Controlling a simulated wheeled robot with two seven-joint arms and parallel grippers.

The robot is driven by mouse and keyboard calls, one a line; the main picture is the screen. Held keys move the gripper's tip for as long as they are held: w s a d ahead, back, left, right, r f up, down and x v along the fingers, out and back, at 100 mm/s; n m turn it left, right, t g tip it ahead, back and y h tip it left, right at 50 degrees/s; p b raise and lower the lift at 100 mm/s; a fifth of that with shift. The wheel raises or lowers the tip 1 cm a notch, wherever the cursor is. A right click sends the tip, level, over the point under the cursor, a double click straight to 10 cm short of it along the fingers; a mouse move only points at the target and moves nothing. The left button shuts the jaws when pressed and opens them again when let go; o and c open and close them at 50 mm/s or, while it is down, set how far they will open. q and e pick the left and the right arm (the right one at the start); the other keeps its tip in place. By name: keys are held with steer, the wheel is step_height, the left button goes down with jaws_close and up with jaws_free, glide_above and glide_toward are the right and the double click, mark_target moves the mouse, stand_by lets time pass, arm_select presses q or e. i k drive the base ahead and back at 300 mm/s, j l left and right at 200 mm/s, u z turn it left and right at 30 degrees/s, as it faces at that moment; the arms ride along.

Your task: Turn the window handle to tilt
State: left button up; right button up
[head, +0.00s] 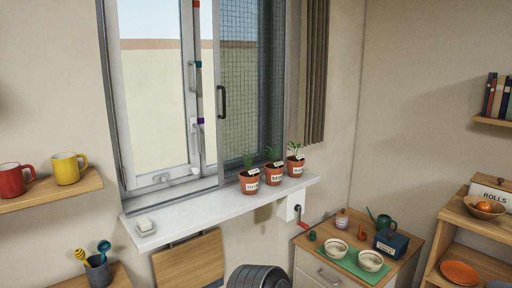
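The window (160,110) stands above the white sill, with a white-framed sash at left and a mesh screen (238,80) at right. A slim grey handle (192,77) stands upright on the sash's right side. Beside it a vertical strip carries red, teal (198,64) and purple (200,121) marks. A dark pull handle (222,101) is on the screen's frame. A small grey fitting (161,178) sits on the sash's bottom rail. I cannot tell which fitting sets the tilt. Neither of my grippers shows.
Three labelled plant pots (274,173) stand on the sill (200,212), with a white block (145,224) at its left end. A red-handled crank (301,214) is below right. A dark ribbed round object (258,279) is at the bottom. Mugs (67,168) stand on the left shelf.

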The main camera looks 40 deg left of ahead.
mark_target(199, 143)
steer(key=i+l+u, duration=0.15)
steer(key=i+u, duration=0.3)
steer(key=i+l+u, duration=0.25)
steer(key=u, duration=0.2)
steer(key=i+l+u, duration=0.3)
steer(key=u, duration=0.15)
steer(key=i+l+u, duration=0.2)
steer(key=l+u, duration=0.2)
steer(key=l, duration=0.15)
steer(key=i+l+u, duration=0.15)
steer(key=l+u, duration=0.3)
steer(key=i+l+u, duration=0.1)
steer(key=l+u, duration=0.15)
steer(key=l, duration=0.25)
steer(key=l+u, duration=0.3)
steer(key=l, duration=0.25)
steer(key=i, duration=0.05)
